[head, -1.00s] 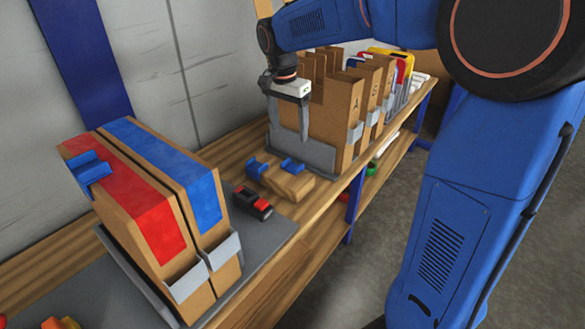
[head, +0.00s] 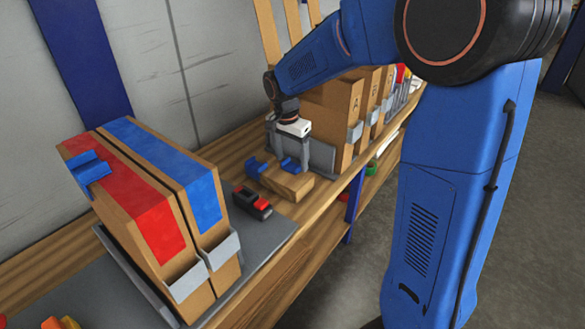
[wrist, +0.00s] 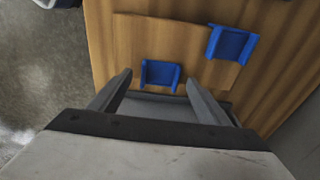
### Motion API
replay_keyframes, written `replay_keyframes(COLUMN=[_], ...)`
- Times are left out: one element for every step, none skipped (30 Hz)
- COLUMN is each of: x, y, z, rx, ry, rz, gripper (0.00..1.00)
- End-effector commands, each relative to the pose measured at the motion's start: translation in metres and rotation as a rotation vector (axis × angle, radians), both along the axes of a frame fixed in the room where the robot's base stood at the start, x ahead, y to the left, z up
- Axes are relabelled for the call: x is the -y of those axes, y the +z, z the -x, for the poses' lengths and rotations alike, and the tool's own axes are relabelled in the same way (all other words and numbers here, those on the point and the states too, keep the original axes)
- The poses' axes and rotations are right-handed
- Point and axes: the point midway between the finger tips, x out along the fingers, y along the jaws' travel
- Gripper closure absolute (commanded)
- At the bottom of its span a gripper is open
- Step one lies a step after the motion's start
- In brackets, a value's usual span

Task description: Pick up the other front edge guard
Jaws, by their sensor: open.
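Two blue edge guards sit on a wooden block (head: 290,185) on the bench. The nearer-to-gripper guard (wrist: 160,74) lies ahead of and between my fingertips in the wrist view; it also shows in the head view (head: 291,165). The other guard on the block (head: 255,168) is to its left, and at upper right in the wrist view (wrist: 231,43). A third blue guard (head: 88,170) sits on the top edge of the red-topped carton. My gripper (head: 292,154) is open, pointing down just over the block, with nothing between its jaws.
A red-topped carton (head: 137,205) and a blue-topped carton (head: 175,165) stand at left on a grey mat. A red and black tool (head: 252,202) lies between them and the block. Several brown cartons (head: 340,105) stand in a rack just behind my gripper.

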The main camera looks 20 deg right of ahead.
Motion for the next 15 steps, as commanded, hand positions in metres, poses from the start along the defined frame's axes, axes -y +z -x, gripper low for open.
replay_keyframes(x=[0.0005, 0.0007, 0.0008, 0.0008, 0.0009, 0.0009, 0.0009, 0.0009, 0.0009, 0.0009, 0.0009, 0.0009, 0.0009, 0.0009, 0.0009], y=[-0.0041, -0.0057, -0.0071, -0.0078, -0.008, -0.0081, -0.008, -0.0079, -0.0079, -0.0079, -0.0079, -0.0078, -0.0077, -0.0077, -0.0077], z=[-0.0001, -0.0001, -0.0001, -0.0001, -0.0001, -0.0003, -0.0003, -0.0003, -0.0003, -0.0003, -0.0003, -0.0003, -0.0003, -0.0003, -0.0003], rx=[-0.001, -0.001, -0.001, -0.001, -0.001, -0.001, 0.0, 0.0, 0.0, 0.0, 0.0, 0.0, 0.0, 0.0, 0.0], ry=[0.0, 0.0, 0.0, 0.0, 0.0, 0.0, 0.0, 0.0, 0.0, 0.0, 0.0, 0.0, 0.0, 0.0, 0.0], rz=[0.001, 0.001, 0.001, 0.001, 0.001, 0.001, 0.0, 0.0, 0.0, 0.0, 0.0, 0.0, 0.0, 0.0, 0.0], gripper=[0.3, 0.3, 0.3, 0.3, 0.3, 0.3, 0.3, 0.3, 0.3, 0.3, 0.37, 0.46, 0.54, 0.61, 0.7])
